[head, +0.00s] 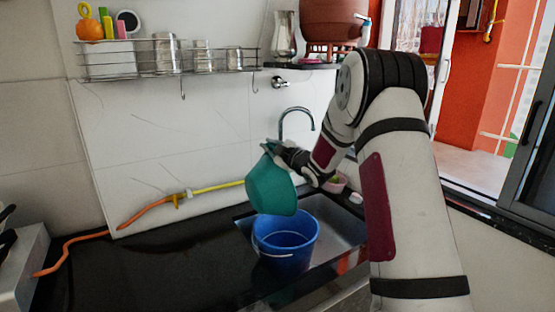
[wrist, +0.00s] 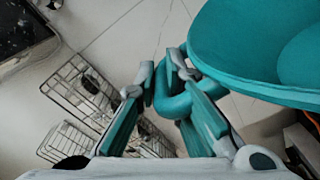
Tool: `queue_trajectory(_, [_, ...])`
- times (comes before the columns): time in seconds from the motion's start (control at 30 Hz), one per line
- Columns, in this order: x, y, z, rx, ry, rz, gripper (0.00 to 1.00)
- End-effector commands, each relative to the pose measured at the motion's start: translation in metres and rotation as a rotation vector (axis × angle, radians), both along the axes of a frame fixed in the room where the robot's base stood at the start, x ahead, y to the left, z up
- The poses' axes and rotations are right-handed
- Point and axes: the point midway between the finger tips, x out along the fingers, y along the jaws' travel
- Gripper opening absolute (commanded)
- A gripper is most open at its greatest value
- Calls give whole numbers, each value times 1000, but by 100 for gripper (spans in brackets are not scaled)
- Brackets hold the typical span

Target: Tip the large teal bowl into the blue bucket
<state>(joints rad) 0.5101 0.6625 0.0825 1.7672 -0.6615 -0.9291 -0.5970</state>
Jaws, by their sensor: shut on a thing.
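The large teal bowl (head: 270,188) is held in the air in the head view, tilted well over onto its side. Its lower edge is just above and slightly left of the blue bucket's rim. My gripper (head: 277,150) is at the bowl's upper side. In the wrist view, the bowl (wrist: 262,45) fills the upper right, and the fingers of my gripper (wrist: 160,88) are around a teal loop-like handle on it. The blue bucket (head: 284,262) stands upright at the sink under the bowl. I cannot see contents in the bowl or the bucket.
A tap (head: 297,112) curves over the sink (head: 345,228) behind the bucket. The black counter (head: 150,270) is mostly clear on the left, with an orange hose (head: 70,243). A wire rack (head: 160,65) with metal cups hangs on the wall. A clay pot (head: 330,22) stands above.

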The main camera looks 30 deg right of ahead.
Motion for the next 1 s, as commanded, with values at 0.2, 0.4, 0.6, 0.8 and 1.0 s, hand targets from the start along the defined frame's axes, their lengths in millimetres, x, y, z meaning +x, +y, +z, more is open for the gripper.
queue_trajectory(0.2, [-1, 14, 9, -48, -3, 0, 0])
queue_trajectory(0.4, [-1, 25, 7, -80, -4, 1, 0])
queue_trajectory(0.6, [-1, 44, 0, -156, -8, 1, 0])
queue_trajectory(0.8, [-2, 64, -6, -231, -13, 1, 0])
queue_trajectory(1.0, [-4, 73, -8, -272, -15, -1, 0])
